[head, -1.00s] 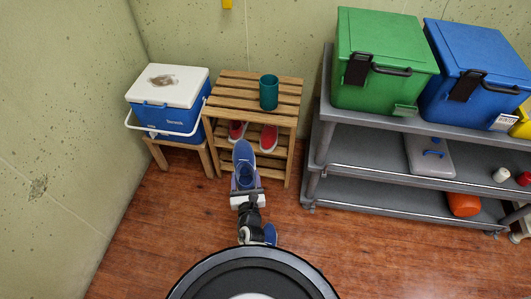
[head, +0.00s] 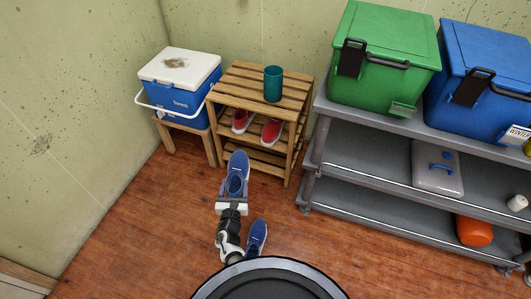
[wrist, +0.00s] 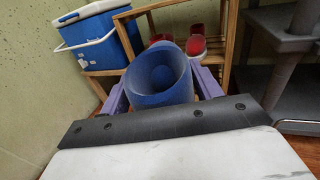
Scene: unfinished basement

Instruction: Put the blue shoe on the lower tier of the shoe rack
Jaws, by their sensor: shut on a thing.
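A blue shoe (head: 237,172) is held in my gripper (head: 234,194), its toe pointing away from me toward the rack. In the wrist view the shoe's open heel (wrist: 158,80) sits between the two purple fingers. The wooden shoe rack (head: 258,92) stands just beyond the shoe, with slatted tiers. A pair of red shoes, one left (head: 242,121) and one right (head: 272,131), rests on a tier below the top. The lower tier (head: 266,163) shows partly below them. A second blue shoe (head: 257,238) lies on the floor to the right of my arm.
A teal cup (head: 273,84) stands on the rack's top. A blue and white cooler (head: 185,100) sits on a wooden stool to the left. A grey shelf cart (head: 375,188) with green and blue bins stands to the right. Wooden floor in front is mostly clear.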

